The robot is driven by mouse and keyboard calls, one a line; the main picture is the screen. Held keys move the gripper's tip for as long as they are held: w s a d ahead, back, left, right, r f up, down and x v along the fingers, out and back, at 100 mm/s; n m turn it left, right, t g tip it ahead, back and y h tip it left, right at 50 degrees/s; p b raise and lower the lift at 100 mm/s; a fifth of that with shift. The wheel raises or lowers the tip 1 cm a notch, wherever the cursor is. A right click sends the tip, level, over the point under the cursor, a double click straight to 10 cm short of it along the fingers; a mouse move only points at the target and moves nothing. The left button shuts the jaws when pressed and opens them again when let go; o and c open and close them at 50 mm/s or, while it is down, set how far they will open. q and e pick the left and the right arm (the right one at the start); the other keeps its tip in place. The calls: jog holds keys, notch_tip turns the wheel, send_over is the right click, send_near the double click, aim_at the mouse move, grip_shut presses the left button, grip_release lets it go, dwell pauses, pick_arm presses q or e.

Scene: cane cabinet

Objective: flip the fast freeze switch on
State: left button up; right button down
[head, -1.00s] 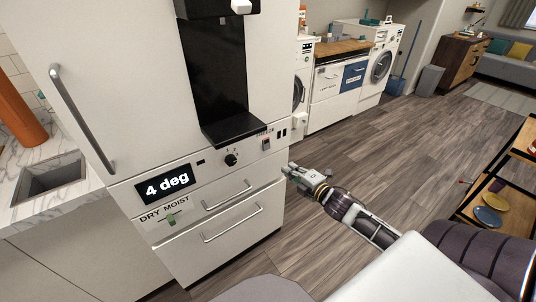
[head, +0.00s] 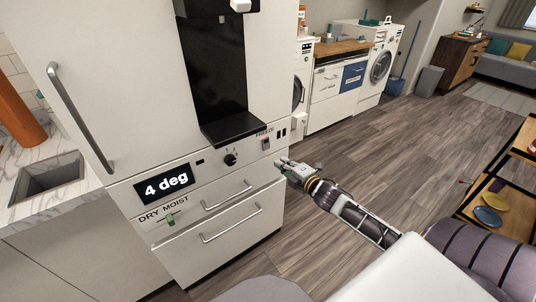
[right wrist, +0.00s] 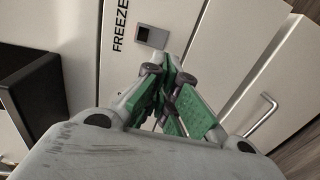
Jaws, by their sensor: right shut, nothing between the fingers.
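The freeze switch (head: 266,143) is a small square rocker with a grey plate on the fridge's white control strip, under the FREEZE label. In the right wrist view the switch (right wrist: 151,36) shows beside the FREEZE lettering, just beyond the fingertips. My right gripper (head: 281,164) is shut and empty, a little below and right of the switch. Its green fingers meet in the right wrist view (right wrist: 165,62). Contact with the panel cannot be told. Whether the rocker is pressed at either end is too small to tell. My left gripper is not in view.
The white fridge (head: 145,60) has a black dispenser with a ledge (head: 232,128), a knob (head: 231,160), a 4 deg display (head: 162,185), a green slider (head: 171,218) and drawers with bar handles (head: 228,196). Open wooden floor (head: 330,170) lies to the right.

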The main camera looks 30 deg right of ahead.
aim_at(264, 150)
jog(key=shift+w+a+f+b, duration=0.1)
jog(key=shift+w+f+b, duration=0.1)
jog(key=shift+w, duration=1.25)
jog(key=shift+w+a+f+b, duration=0.1)
jog(key=shift+w+f+b, duration=0.05)
jog(key=shift+w, duration=1.35)
jog(key=shift+w+a+f+b, duration=0.1)
jog(key=shift+w+f+b, duration=0.1)
jog(key=shift+w, duration=1.25)
jog(key=shift+w+f, duration=0.1)
jog(key=shift+w, duration=0.25)
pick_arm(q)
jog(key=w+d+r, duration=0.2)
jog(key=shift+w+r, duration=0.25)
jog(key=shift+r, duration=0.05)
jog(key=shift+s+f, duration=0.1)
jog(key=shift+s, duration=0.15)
pick_arm(e)
jog(key=shift+w, duration=0.15)
